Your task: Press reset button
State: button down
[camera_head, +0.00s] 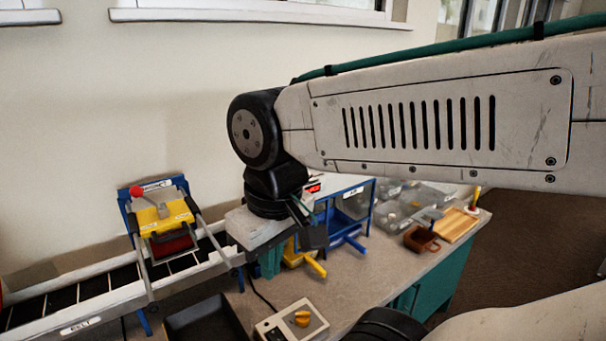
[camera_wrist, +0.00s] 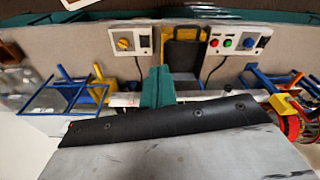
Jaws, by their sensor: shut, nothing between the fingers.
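A control box (camera_wrist: 238,42) with a red button (camera_wrist: 214,43), a green button (camera_wrist: 228,42) and a blue button (camera_wrist: 248,43) shows at the upper right of the wrist view. Its labels are too small to read, so I cannot tell which button is reset. The box does not show in the head view. My gripper (camera_head: 268,262) is shut and empty, above the worktable beside the belt. Its teal fingers also show in the wrist view (camera_wrist: 158,88), left of the button box and apart from it.
A box with a yellow knob (camera_head: 303,318) stands right of a black tray (camera_head: 205,320). A belt (camera_head: 85,312) with a yellow press (camera_head: 165,220) runs along the left. A blue rack (camera_head: 352,205), clear bins (camera_head: 400,205) and a wooden tray (camera_head: 457,224) stand behind.

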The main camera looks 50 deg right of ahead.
jog(key=w+d+r+m+t+h, duration=0.1)
jog(key=w+d+r+m+t, duration=0.1)
jog(key=w+d+m, duration=0.5)
jog(key=w+d+r+m+t, duration=0.1)
jog(key=w+d+r+t, duration=0.1)
jog(key=w+d, duration=0.6)
jog(key=w+d+m+t+h, duration=0.1)
jog(key=w+d+m, duration=0.3)
jog(key=d, duration=0.7)
jog(key=w+d+r+m+h, duration=0.1)
jog(key=w+d+m+h, duration=0.2)
jog(key=d, duration=0.9)
jog(key=w+m, duration=0.1)
jog(key=w, duration=0.2)
jog(key=shift+t+h, duration=0.3)
jog(key=shift+t, duration=0.1)
jog(key=shift+f, duration=4.3)
jog(key=shift+f, duration=0.15)
jog(key=shift+f, duration=0.3)
